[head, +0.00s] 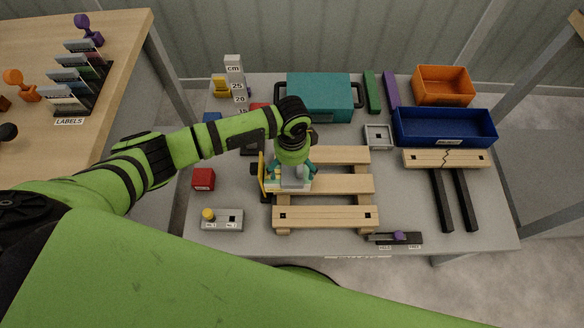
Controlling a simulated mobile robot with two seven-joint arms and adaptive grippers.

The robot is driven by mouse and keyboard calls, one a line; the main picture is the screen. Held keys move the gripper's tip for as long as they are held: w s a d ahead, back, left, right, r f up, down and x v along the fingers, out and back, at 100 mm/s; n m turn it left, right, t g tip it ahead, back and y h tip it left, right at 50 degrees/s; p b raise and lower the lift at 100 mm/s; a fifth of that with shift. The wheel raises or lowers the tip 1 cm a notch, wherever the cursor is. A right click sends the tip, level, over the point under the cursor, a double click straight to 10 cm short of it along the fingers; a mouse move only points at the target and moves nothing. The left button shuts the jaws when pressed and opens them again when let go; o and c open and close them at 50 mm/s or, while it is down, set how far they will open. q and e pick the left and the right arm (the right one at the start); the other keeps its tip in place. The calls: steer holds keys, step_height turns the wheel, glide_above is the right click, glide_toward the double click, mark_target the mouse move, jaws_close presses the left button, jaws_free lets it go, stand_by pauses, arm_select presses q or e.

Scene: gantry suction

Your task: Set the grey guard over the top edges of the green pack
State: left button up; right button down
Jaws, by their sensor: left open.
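My left gripper (292,168) points down over the wooden pallet (330,215) at the table's middle and is open. Just below and beside it, a small teal and grey item with some yellow lies on the pallet's left part. The gripper covers much of it, so I cannot tell its parts or whether the gripper touches it. A small square grey piece with a raised rim (378,137) lies right of the pallet's far corner; it looks like the grey guard. I cannot tell for certain which thing is the green pack. My right gripper is not in view.
A teal case with black handles (319,95) stands behind the pallet. At right are an orange bin (443,85) and a blue tray (445,129). A yellow and black upright piece (262,172) stands at the pallet's left. A red block (204,179) lies farther left.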

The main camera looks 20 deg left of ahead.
mark_target(292, 174)
arm_select(q)
step_height(292, 174, up, 10)
steer(key=shift+f, duration=0.25)
stand_by(0.5)
